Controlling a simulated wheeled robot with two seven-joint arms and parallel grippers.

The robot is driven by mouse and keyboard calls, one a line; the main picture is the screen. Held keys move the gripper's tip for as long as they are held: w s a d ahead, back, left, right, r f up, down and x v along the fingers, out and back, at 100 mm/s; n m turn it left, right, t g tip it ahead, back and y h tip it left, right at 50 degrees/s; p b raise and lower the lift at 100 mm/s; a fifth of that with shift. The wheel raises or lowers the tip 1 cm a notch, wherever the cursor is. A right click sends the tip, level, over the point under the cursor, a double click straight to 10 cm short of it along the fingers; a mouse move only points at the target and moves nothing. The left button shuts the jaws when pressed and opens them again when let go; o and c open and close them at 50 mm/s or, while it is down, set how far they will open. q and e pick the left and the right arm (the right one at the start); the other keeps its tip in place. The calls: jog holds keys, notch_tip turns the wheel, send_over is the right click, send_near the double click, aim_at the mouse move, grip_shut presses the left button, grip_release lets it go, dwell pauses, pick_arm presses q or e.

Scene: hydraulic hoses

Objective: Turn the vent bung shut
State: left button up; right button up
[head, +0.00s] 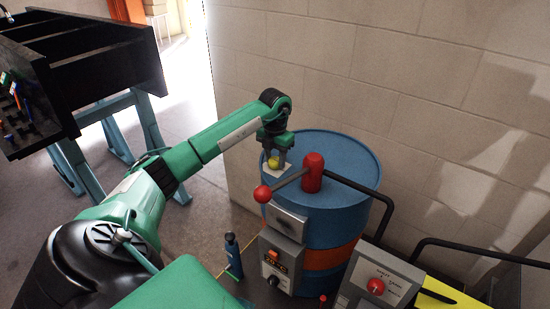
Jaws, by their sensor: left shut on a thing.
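The vent bung is a small yellow knob (273,163) on a pale square patch (279,174) on top of the blue drum (345,150). My left gripper (274,158) points down over the drum's left side, with its fingers around the yellow knob. It is shut on the knob and partly hides it. How far the bung is turned cannot be told. My right gripper is not in view.
Grey control boxes (281,262) stand in front. A block wall (400,70) is close behind.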

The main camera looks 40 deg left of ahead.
pick_arm(q)
jog(key=shift+n, duration=0.3)
jog(key=n+b, duration=0.1)
jog(key=n, duration=0.2)
jog(key=shift+n, duration=0.3)
jog(key=n, duration=0.4)
jog(key=shift+n+b, duration=0.3)
jog(key=n, duration=0.4)
jog(key=shift+r+n, duration=0.1)
jog(key=shift+n, duration=2.4)
jog(key=o, duration=1)
